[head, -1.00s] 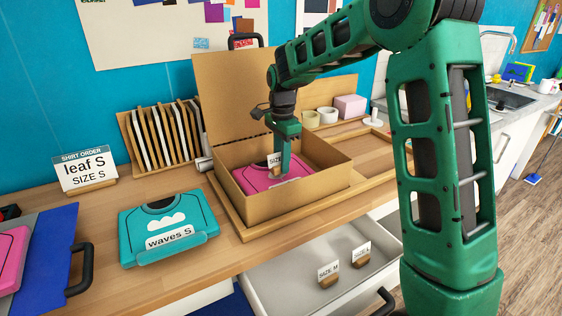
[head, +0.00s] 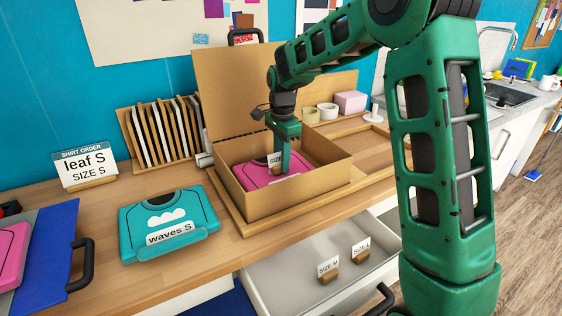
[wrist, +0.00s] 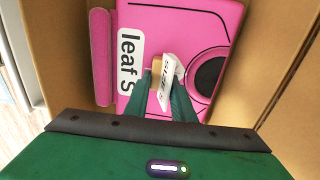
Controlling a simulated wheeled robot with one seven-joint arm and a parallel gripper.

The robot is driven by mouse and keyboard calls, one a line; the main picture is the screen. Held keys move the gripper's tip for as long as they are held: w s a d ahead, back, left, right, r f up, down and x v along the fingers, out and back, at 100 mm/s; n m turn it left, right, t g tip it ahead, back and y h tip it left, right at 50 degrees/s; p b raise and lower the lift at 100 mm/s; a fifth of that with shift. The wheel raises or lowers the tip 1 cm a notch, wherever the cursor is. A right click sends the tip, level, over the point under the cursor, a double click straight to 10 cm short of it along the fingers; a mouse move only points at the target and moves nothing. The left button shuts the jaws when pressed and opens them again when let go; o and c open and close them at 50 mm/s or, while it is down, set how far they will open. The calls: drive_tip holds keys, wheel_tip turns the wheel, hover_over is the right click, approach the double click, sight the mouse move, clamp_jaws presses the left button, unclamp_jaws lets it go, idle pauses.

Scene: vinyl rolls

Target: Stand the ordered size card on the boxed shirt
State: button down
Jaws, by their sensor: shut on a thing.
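The order sign (head: 85,166) on the bench reads leaf S, size S. The boxed shirt is a pink folded shirt (head: 246,174) inside an open cardboard box (head: 262,207); its label reads leaf S in the wrist view (wrist: 129,62). My gripper (head: 281,170) reaches down into the box, shut on a small white size card (wrist: 167,82) with a wooden base. The card stands over the pink shirt, between the label and the dark collar. It also shows in the head view (head: 274,160). I cannot tell whether its base touches the shirt.
A teal shirt (head: 168,220) labelled waves S lies left of the box. An open drawer (head: 300,290) below holds size M (head: 328,270) and size L (head: 361,250) cards. The box lid (head: 235,90) stands up behind; the box walls surround my gripper.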

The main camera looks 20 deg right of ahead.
drive_tip(key=shift+f, duration=0.15)
drive_tip(key=shift+c, duration=1.2)
unclamp_jaws()
drive_tip(key=shift+r, duration=4.5)
